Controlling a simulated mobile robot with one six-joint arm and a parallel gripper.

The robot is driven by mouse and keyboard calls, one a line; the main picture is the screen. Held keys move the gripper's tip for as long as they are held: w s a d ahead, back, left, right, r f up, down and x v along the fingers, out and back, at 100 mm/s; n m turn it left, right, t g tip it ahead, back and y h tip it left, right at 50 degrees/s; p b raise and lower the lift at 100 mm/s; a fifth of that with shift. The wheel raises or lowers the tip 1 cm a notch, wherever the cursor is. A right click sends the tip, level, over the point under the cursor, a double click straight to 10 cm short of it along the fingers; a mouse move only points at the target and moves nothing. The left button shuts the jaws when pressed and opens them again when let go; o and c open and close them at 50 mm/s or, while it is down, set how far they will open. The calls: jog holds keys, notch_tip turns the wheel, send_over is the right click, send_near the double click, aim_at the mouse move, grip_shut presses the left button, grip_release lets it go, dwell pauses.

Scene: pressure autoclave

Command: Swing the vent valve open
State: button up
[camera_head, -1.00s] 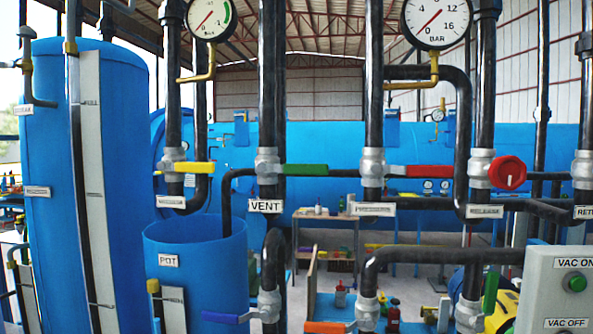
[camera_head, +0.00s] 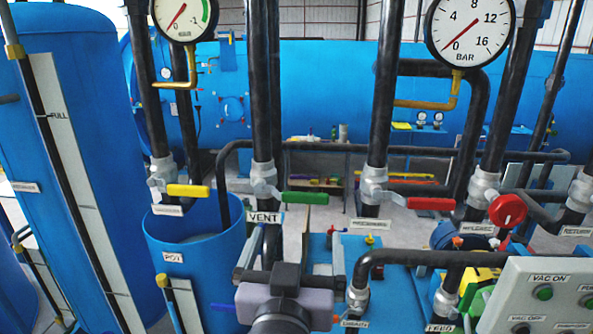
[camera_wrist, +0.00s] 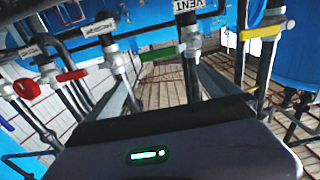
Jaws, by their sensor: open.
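The vent valve is a grey metal body (camera_head: 264,188) on a vertical black pipe, with a green lever (camera_head: 307,198) pointing right, roughly level, across the pipe. The white VENT label (camera_head: 263,218) sits just below it. My gripper (camera_head: 263,242) comes up from below in the head view, its fingers near the pipe under the label and partly hard to make out. In the wrist view, which is upside down, my gripper (camera_wrist: 162,68) is open and empty, with the green lever (camera_wrist: 157,54) beyond the fingers and apart from them.
A yellow lever (camera_head: 188,190) is to the left and a red lever (camera_head: 431,203) to the right on neighbouring pipes. A red knob (camera_head: 507,211) is farther right. The blue pot (camera_head: 195,255) stands left of my gripper. A control box (camera_head: 540,295) is at lower right.

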aim_at(305, 196)
jog(key=w, duration=1.6)
jog(key=shift+d+f, duration=0.1)
jog(key=shift+d, duration=0.3)
jog(key=shift+s, duration=0.1)
jog(key=shift+c, duration=0.2)
